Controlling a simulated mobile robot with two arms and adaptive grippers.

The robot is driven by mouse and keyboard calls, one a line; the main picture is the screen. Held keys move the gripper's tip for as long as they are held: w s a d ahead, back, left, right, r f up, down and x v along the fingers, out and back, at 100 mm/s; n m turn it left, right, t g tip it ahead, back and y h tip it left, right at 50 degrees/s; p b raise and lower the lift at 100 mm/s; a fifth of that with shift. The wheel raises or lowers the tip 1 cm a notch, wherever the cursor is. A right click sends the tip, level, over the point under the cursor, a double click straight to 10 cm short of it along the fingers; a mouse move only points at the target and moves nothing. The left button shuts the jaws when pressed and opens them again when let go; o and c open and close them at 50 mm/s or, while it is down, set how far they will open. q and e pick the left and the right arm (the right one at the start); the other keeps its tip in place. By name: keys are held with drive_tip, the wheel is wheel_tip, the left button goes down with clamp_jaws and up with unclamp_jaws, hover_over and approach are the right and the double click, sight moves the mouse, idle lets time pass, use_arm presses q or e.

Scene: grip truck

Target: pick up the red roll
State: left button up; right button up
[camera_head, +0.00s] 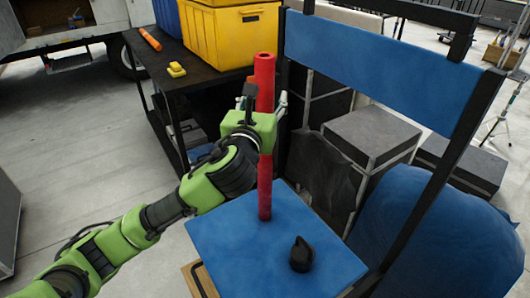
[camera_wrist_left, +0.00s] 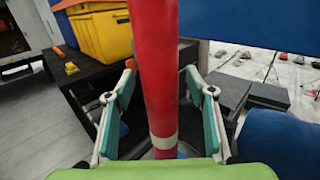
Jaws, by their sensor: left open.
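The red roll (camera_head: 265,190) is a tall thin tube standing upright on the blue seat (camera_head: 232,250) of a chair. My left gripper (camera_head: 262,100) is level with the roll's upper half, and its green body hides part of the roll. In the left wrist view the red roll (camera_wrist_left: 155,60) runs between the two open fingers of the left gripper (camera_wrist_left: 160,80). Gaps show on both sides, so the fingers look apart from it. My right gripper is not in view.
A small black object (camera_head: 301,256) sits on the seat, right of the roll. The blue backrest (camera_head: 380,62) and its black frame rise behind at right. A dark table (camera_head: 190,80) with a yellow crate (camera_head: 232,38) stands behind at left. Grey boxes (camera_head: 372,135) stand behind the chair.

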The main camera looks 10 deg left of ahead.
use_arm(q)
drive_tip(key=shift+w, duration=0.1)
clamp_jaws()
drive_tip(key=shift+r, duration=0.1)
drive_tip(key=shift+r+b, duration=0.4)
drive_tip(key=shift+r, duration=0.8)
drive_tip(key=s+a+r+b, duration=0.2)
drive_tip(key=s+a+r, duration=0.6)
drive_tip(key=s+r, duration=0.2)
drive_tip(key=shift+s+a+r, duration=0.15)
drive_tip(key=shift+s+r, duration=0.15)
drive_tip(key=shift+s, duration=0.4)
